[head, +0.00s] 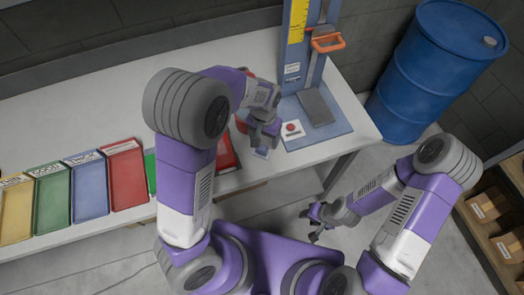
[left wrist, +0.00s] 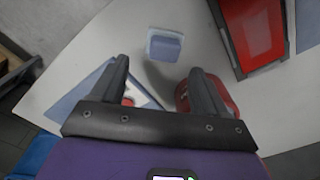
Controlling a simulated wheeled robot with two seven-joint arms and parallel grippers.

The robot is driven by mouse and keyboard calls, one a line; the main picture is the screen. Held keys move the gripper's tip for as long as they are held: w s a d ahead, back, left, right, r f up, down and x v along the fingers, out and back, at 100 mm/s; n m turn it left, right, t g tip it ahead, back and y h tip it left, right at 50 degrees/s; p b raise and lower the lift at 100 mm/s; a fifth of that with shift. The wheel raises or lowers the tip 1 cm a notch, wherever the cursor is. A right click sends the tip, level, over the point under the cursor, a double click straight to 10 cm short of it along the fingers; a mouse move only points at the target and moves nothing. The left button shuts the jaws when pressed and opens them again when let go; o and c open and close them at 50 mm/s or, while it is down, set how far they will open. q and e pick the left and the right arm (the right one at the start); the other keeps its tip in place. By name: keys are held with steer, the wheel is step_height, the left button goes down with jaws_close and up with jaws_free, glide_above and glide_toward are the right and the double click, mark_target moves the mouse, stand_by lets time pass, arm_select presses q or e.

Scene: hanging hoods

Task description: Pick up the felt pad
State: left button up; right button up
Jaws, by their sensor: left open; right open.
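A small pale blue block (left wrist: 165,45), which looks like the felt pad, lies on the light table ahead of my left fingertips in the left wrist view. In the head view it shows (head: 262,152) near the table's front edge, partly hidden by my left gripper (head: 265,137). That gripper is open above the table, and its fingers (left wrist: 160,70) are apart with nothing between them. My right gripper (head: 311,224) is open and empty, low in front of the table and away from the block.
A blue press stand (head: 340,131) with an orange handle (head: 328,42) stands right of my left gripper. A red object (left wrist: 230,98) is close by my finger. A red tray (head: 123,172) and several other coloured trays line the left. A blue drum (head: 425,70) stands right.

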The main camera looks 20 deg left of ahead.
mark_target(262, 147)
arm_select(q)
steer(key=f, duration=0.3)
steer(key=f+b, duration=0.1)
steer(key=f, duration=0.1)
steer(key=shift+s+a+f, duration=0.25)
steer(key=shift+a+f, duration=0.1)
steer(key=shift+f, duration=0.3)
steer(key=shift+c, duration=0.3)
steer(key=c, duration=1.1)
step_height(262, 147, up, 10)
steer(key=shift+r+p, duration=0.1)
steer(key=shift+p, duration=0.85)
